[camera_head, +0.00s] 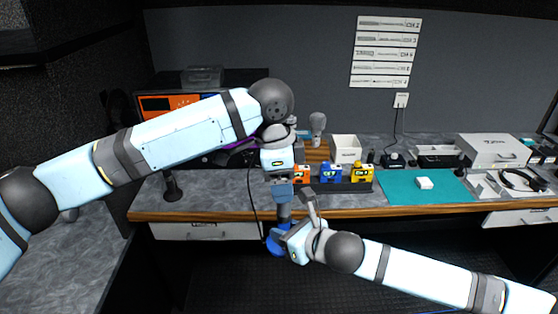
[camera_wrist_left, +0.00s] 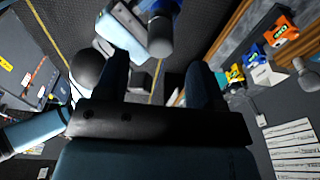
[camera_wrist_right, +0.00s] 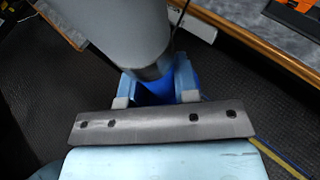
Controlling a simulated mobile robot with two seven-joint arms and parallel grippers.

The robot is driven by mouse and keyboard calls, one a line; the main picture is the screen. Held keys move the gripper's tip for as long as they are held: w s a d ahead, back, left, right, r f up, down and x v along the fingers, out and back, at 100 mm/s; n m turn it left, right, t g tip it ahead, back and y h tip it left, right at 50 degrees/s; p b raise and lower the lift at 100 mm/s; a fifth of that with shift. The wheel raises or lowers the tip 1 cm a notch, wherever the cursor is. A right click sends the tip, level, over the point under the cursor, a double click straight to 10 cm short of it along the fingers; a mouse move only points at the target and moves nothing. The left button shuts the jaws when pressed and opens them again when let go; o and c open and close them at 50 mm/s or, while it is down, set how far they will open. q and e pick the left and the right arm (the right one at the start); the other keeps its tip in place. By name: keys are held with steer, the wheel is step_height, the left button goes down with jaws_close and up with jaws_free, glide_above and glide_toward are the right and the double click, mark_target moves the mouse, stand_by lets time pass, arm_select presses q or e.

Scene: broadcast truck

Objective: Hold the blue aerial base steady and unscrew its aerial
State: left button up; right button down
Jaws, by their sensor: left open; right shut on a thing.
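The blue aerial base (camera_head: 272,244) is held in the air in front of the counter's edge. My right gripper (camera_head: 284,240) is shut on it; in the right wrist view the blue base (camera_wrist_right: 155,94) sits between the fingers (camera_wrist_right: 155,101). My left gripper (camera_head: 284,212) points down just above my right gripper, open and empty. In the left wrist view its fingers (camera_wrist_left: 157,66) are spread, with nothing between them. Part of the base is hidden behind my grippers.
The counter (camera_head: 220,196) runs behind, with a wooden front edge. Orange (camera_head: 302,174), blue (camera_head: 331,173) and yellow (camera_head: 362,173) units stand in a dark holder. A teal mat (camera_head: 430,194) lies to the right. Below the grippers is open dark floor.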

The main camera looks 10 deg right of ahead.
arm_select(q)
steer(key=shift+d+f, duration=0.15)
steer(key=shift+f, duration=1)
steer(key=shift+d+f, duration=0.1)
steer(key=shift+f, duration=1)
steer(key=c, duration=1.1)
steer(key=n, duration=0.2)
steer(key=shift+n, duration=0.3)
steer(key=o, duration=1)
